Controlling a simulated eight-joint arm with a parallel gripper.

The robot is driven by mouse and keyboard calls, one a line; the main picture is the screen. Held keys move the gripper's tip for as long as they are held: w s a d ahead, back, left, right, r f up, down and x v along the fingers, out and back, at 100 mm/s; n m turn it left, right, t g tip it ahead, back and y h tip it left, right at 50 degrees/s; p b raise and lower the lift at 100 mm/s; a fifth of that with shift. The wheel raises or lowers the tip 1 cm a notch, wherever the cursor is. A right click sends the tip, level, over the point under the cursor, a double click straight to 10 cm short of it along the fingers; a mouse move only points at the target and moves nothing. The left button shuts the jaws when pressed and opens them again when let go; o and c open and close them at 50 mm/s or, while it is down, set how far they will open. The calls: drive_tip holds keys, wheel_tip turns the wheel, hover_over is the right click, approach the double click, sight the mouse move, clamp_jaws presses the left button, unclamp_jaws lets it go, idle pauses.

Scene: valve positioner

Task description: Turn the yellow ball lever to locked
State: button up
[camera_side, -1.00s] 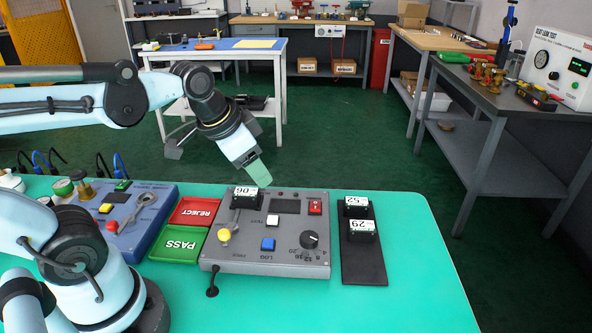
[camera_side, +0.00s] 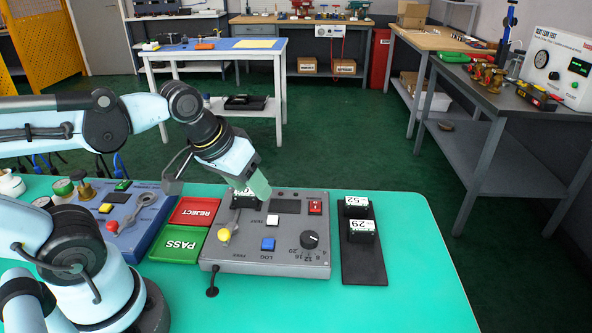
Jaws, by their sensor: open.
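The yellow ball lever (camera_side: 224,235) is on the left part of the grey test panel (camera_side: 300,262). Its ball sits at the lower left of the panel, and its grey arm runs up toward a black block (camera_side: 240,200) at the panel's back left. My gripper (camera_side: 262,190) is over the back left of the panel, in front of the block's label and partly hiding it. The gripper is open and is apart from the yellow ball. From this view I cannot tell whether it touches the block.
The panel also has a white button (camera_side: 273,220), a blue button (camera_side: 268,244), a black dial (camera_side: 309,239) and a red switch (camera_side: 315,207). Red REJECT (camera_side: 196,211) and green PASS (camera_side: 178,244) trays lie left. A black rack (camera_side: 363,270) holds two labelled blocks on the right.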

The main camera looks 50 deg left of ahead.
sight(223, 232)
drive_tip(key=s+r+n+g, duration=0.4)
drive_tip(key=s+n+g, duration=0.15)
drive_tip(key=n, duration=0.35)
drive_tip(key=shift+s+a+f, duration=0.1)
drive_tip(key=shift+a+f, duration=0.05)
drive_tip(key=shift+f, duration=1.9)
drive_tip(key=shift+s+a+f, duration=0.1)
drive_tip(key=shift+f, duration=1.95)
drive_tip(key=shift+a+f, duration=0.15)
drive_tip(key=shift+f, duration=1.9)
clamp_jaws()
